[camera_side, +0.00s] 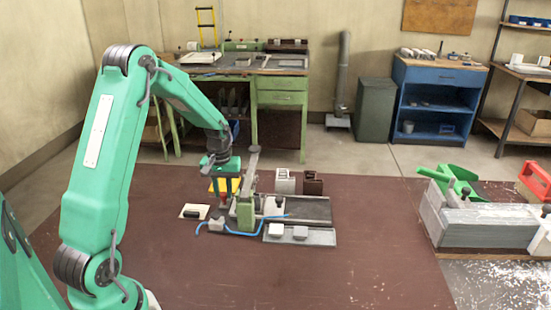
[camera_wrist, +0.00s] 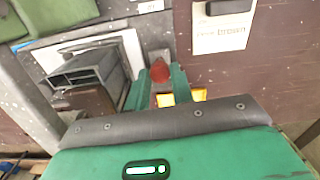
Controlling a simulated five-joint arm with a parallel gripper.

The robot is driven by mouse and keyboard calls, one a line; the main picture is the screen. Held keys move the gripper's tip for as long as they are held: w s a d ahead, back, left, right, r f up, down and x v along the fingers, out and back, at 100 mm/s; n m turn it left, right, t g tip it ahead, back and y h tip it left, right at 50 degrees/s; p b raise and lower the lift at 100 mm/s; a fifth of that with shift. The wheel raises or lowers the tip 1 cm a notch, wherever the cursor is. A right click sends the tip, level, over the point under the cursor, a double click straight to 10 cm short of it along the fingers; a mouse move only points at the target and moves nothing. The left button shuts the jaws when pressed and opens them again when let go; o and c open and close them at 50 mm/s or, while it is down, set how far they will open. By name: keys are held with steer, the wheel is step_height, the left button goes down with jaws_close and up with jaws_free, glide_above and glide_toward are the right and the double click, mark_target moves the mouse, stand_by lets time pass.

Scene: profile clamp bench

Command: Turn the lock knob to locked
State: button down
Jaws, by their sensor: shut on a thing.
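The lock knob looks to be the small red knob (camera_wrist: 159,71) in the wrist view. It sits between the tips of my gripper's two green fingers (camera_wrist: 159,80), and the gripper is shut on it. In the side view my gripper (camera_side: 224,194) points down at the left end of the clamp fixture, and a bit of red (camera_side: 222,197) shows at its tips. The fixture has a green block (camera_side: 245,213) and a grey upright lever. The knob's markings and its turned position are hidden or too small to tell.
A white card with a black bar (camera_side: 195,211) lies to the left. The brown bench front is clear.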

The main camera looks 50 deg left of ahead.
mark_target(224, 194)
steer(key=m, duration=0.4)
steer(key=shift+m, duration=0.3)
steer(key=m, duration=0.5)
stand_by(0.4)
steer(key=c, duration=1.2)
jaws_free()
steer(key=shift+r, duration=0.1)
steer(key=shift+r, duration=3.85)
